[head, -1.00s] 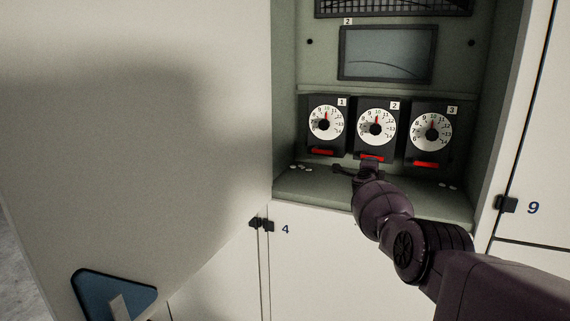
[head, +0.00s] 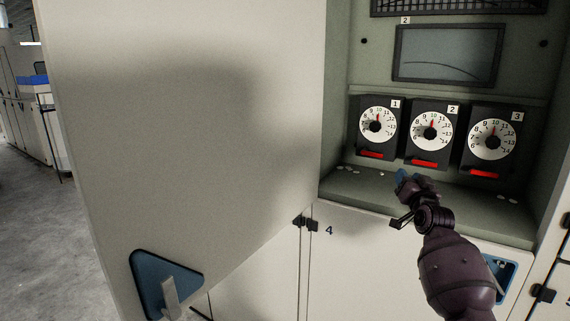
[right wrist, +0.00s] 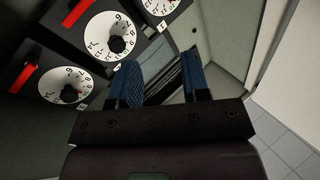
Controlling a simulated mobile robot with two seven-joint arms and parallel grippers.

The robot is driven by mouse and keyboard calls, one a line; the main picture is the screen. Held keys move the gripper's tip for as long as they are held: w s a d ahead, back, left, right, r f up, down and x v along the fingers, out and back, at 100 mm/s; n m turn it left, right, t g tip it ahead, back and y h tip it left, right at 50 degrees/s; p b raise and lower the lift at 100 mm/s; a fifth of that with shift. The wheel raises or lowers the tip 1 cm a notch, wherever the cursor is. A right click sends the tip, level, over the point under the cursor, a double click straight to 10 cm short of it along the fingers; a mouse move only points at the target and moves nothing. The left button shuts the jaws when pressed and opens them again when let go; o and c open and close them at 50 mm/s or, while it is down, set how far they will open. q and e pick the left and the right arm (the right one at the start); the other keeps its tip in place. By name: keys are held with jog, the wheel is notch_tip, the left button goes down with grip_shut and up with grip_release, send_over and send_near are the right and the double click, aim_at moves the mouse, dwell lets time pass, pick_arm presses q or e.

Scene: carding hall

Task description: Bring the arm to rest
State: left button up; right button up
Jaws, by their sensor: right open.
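My right gripper (head: 402,198) is at the front edge of the cabinet's recess, below dial 2 (head: 432,132). It is apart from the dials. In the right wrist view its two blue fingers (right wrist: 160,85) stand apart with nothing between them. My right arm comes in from the bottom right of the head view. Dial 1 (head: 378,125) and dial 3 (head: 492,139) flank dial 2, each with a red bar below its white face. My left gripper is not in view.
A large pale door panel (head: 190,130) with a blue triangular handle plate (head: 150,275) stands on the left. Small pale pieces lie on the recess shelf (head: 440,205). Open grey floor (head: 40,230) shows at far left. Cabinet door 4 (head: 350,270) is below.

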jog(key=s+a+f+n+g, duration=0.1)
jog(key=s+a+f+g, duration=0.1)
jog(key=s+f, duration=1.1)
jog(key=s+a+f+n+g+b, duration=0.1)
jog(key=s+f+g, duration=0.3)
jog(key=s+f, duration=0.9)
jog(key=s+a+f+n+g, duration=0.2)
jog(key=s+f, duration=1.1)
jog(key=s, duration=0.9)
jog(key=shift+s+a+f+g, duration=0.15)
jog(key=shift+s+a+g, duration=0.25)
jog(key=shift+a, duration=0.2)
jog(key=shift+d, duration=0.1)
